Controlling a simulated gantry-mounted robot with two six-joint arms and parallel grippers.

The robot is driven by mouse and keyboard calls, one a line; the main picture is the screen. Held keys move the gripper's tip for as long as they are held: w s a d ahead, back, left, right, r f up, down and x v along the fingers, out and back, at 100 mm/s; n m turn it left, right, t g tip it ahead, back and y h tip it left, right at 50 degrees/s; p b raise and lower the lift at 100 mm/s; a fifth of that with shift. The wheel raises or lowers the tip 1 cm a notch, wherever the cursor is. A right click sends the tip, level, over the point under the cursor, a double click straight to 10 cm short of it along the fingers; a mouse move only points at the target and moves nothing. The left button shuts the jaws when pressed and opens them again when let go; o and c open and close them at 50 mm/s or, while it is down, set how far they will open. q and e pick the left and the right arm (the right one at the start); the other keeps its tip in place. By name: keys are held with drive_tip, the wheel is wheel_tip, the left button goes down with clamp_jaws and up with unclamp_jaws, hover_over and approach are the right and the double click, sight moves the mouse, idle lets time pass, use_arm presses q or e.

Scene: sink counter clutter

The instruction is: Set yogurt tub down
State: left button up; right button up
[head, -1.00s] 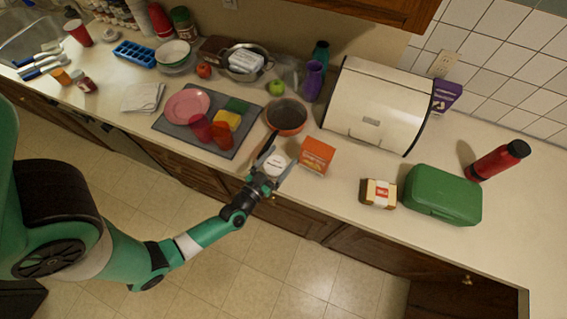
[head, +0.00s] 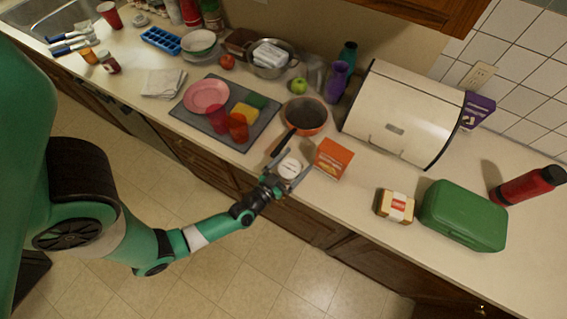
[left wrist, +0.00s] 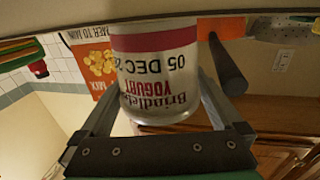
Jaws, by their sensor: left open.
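The white yogurt tub (head: 290,169) stands at the front edge of the counter, left of an orange box. Its printed side and red band fill the middle of the left wrist view (left wrist: 158,85), where the lettering appears upside down. My left gripper (head: 295,160) is open, with one finger on each side of the tub. A gap shows between the tub and the right-hand finger in the wrist view. The tub's underside is hidden in the head view. My right gripper is not in view.
The orange box (head: 333,159) stands close right of the tub. A pan (head: 304,115) sits behind, its dark handle reaching toward the gripper. A grey mat (head: 215,138) with dishes lies left. Counter is clear between the orange box and a small carton (head: 395,206).

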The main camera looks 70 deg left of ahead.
use_arm(q)
drive_tip(key=p+v, duration=0.2)
drive_tip(key=v, duration=0.9)
drive_tip(key=shift+s, duration=0.3)
drive_tip(key=shift+d, duration=0.1)
